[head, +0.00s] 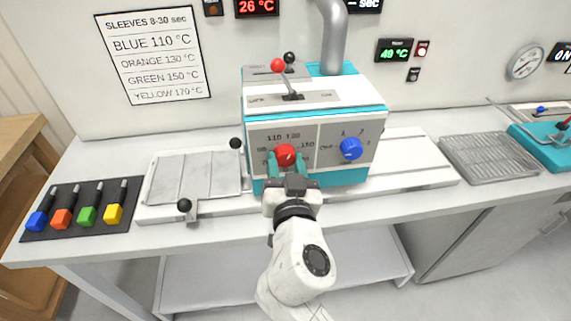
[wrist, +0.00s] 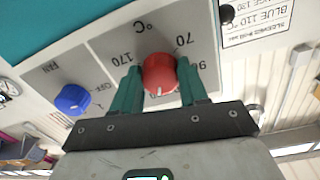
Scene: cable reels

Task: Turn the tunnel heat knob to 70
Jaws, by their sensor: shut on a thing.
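The red heat knob (head: 285,155) is on the front panel of the teal and white tunnel machine (head: 345,175). My gripper (head: 287,168) is in front of the panel, shut on this knob. In the wrist view, the green fingers (wrist: 158,88) stand on either side of the red knob (wrist: 159,74). The panel print appears upside down there, with 70 at upper right and 170 at left. A short white mark shows at the knob's lower edge, on the side away from the 70. My gripper hides part of the scale.
A blue fan knob (head: 350,149) sits right of the red knob. A red-tipped lever (head: 278,66) rises from the machine's top. Black-knobbed handles are at the left tray (head: 165,180). Coloured-block tools (head: 88,215) lie farther left, and a wire rack (head: 490,158) lies right.

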